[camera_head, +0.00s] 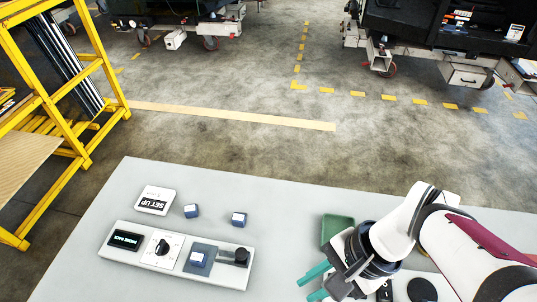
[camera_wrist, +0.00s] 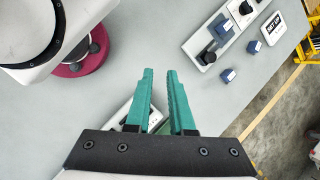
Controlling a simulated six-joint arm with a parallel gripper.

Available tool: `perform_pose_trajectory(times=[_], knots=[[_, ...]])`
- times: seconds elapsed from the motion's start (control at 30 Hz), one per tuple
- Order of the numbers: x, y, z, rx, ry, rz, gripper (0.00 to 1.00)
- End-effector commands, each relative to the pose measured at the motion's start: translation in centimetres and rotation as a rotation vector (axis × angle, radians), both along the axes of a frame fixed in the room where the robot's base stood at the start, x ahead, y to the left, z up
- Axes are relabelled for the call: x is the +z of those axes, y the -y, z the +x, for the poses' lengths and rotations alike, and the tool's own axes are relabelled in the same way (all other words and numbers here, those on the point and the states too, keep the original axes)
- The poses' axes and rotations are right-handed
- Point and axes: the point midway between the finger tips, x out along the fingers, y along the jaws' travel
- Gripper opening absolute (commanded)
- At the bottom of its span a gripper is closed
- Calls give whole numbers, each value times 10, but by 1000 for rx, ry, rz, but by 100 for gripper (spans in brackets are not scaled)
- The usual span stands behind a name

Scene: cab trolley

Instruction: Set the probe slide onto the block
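A long white panel (camera_head: 120,255) lies on the grey table. The probe slide, as I take it, is the black knobbed part (camera_head: 236,256) at the panel's right end; it also shows in the wrist view (camera_wrist: 208,53). A small blue block (camera_head: 198,259) sits on a blue-grey pad (camera_head: 212,248) left of it, with a gap between slide and block. My gripper (camera_head: 307,289) is right of the panel and apart from it. In the wrist view its two teal fingers (camera_wrist: 160,75) are parted with nothing between them.
Two loose blue blocks (camera_head: 191,211) (camera_head: 239,219) and a "SET UP" card (camera_head: 155,200) lie behind the panel. The panel carries a dial (camera_head: 162,248) and a black display (camera_head: 125,240). A green tray (camera_head: 337,229) stands beside my arm. The table between gripper and panel is clear.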

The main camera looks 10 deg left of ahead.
Motion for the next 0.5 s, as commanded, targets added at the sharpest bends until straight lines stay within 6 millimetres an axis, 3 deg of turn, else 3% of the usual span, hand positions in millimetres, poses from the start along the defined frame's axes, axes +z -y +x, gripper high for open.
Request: perform_pose_trajectory(times=[0.03, 0.1, 0.23, 0.37, 0.5], knots=[[-10, -4, 15, -102, -64, 59, 10], [-25, -7, 39, -261, -142, 141, 0], [-53, -5, 74, -506, -255, 246, 0], [-70, -1, 91, -640, -313, 294, 0], [-74, 0, 95, -670, -324, 305, 0]])
